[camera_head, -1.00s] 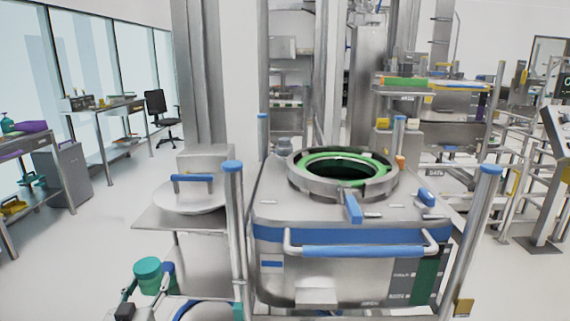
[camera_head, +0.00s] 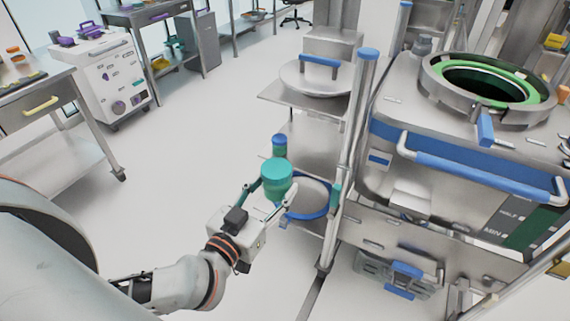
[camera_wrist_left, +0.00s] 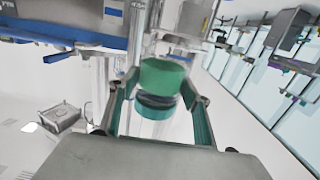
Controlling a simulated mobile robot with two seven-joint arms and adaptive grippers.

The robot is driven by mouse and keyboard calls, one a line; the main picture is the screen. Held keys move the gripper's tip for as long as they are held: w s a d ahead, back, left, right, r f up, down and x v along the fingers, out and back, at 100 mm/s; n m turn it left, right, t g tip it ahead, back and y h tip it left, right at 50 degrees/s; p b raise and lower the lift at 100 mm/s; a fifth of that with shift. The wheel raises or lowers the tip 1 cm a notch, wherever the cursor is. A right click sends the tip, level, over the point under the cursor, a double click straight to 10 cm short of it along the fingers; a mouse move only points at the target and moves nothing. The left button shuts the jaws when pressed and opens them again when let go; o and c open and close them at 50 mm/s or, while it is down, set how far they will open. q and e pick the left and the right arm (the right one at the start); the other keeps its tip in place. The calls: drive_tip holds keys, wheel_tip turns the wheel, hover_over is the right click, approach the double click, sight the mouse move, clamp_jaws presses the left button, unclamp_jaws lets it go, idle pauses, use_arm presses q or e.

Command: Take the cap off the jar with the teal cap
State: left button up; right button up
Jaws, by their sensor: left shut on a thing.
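The jar with the teal cap (camera_head: 276,171) is upright in the head view, in front of the stacked steel shelves. Its green body shows below the cap. My left gripper (camera_head: 270,192) is shut on the jar, with one finger on each side. In the left wrist view the jar's green body (camera_wrist_left: 162,76) is between the fingers, and a teal part shows below a dark band. I cannot tell whether the cap is loose. My right gripper is not in view.
A blue-capped container (camera_head: 279,143) shows just behind the jar. A blue-rimmed round lid (camera_head: 306,198) lies on a low shelf to the right. The big steel vessel (camera_head: 420,120) stands further right. Open floor lies left of the jar, before a white cart (camera_head: 110,75).

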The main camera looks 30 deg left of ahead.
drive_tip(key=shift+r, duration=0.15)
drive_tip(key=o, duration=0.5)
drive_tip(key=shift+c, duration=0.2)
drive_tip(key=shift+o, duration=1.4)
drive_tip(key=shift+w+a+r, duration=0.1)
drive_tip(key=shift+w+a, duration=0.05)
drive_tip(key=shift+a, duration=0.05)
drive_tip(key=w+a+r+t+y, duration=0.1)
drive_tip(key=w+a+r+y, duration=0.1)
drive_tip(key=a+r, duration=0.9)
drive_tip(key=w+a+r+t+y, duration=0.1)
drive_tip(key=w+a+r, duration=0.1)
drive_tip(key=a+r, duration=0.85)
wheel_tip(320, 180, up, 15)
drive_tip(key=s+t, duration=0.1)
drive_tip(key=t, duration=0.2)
use_arm(q)
drive_tip(key=d+r+m+g+h, duration=0.1)
drive_tip(key=d+m+g+h, duration=0.2)
drive_tip(key=d, duration=1.4)
drive_tip(key=m+h, duration=0.4)
drive_tip(key=h, duration=0.3)
drive_tip(key=shift+w+g, duration=0.25)
drive_tip(key=shift+g, duration=0.15)
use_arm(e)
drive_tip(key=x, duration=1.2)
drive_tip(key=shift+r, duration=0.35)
